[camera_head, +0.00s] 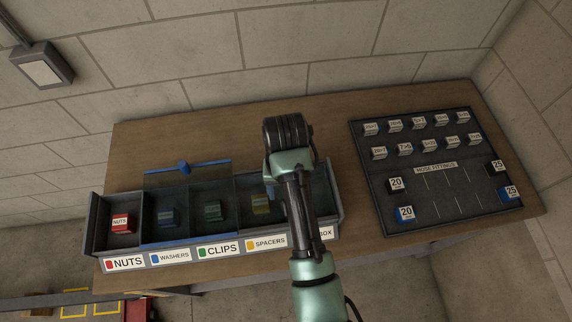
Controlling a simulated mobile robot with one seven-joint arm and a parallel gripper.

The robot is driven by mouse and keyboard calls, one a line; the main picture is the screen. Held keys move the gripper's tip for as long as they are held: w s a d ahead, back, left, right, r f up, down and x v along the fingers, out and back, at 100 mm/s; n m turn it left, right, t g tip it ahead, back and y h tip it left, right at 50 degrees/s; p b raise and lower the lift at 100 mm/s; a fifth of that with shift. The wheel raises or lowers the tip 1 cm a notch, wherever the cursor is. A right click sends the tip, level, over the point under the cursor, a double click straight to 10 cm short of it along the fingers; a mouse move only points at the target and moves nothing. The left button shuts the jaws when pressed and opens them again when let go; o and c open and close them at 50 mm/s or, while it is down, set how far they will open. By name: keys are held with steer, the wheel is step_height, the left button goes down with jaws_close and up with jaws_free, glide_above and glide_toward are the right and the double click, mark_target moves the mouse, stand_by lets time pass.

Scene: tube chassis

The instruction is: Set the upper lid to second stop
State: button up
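A long dark bin tray (98,225) stands on the left part of the wooden table. A see-through blue-tinted lid (187,180) with a blue knob (184,167) at its far edge lies across the compartments marked WASHERS and CLIPS. I cannot tell from this view whether it is the upper lid, or where its stops are. My green and black arm crosses in front of the tray's right part and hides some of it. My gripper's fingertips do not show.
A red block (121,223) sits in the open NUTS compartment. Blue, green and yellow blocks lie in compartments to its right. A dark HOSE FITTINGS board (450,190) with several small labelled blocks lies at the right. Bare table (240,130) shows behind the tray.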

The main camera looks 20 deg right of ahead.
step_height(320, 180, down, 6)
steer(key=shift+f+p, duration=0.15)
steer(key=shift+p, duration=0.25)
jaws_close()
stand_by(1.3)
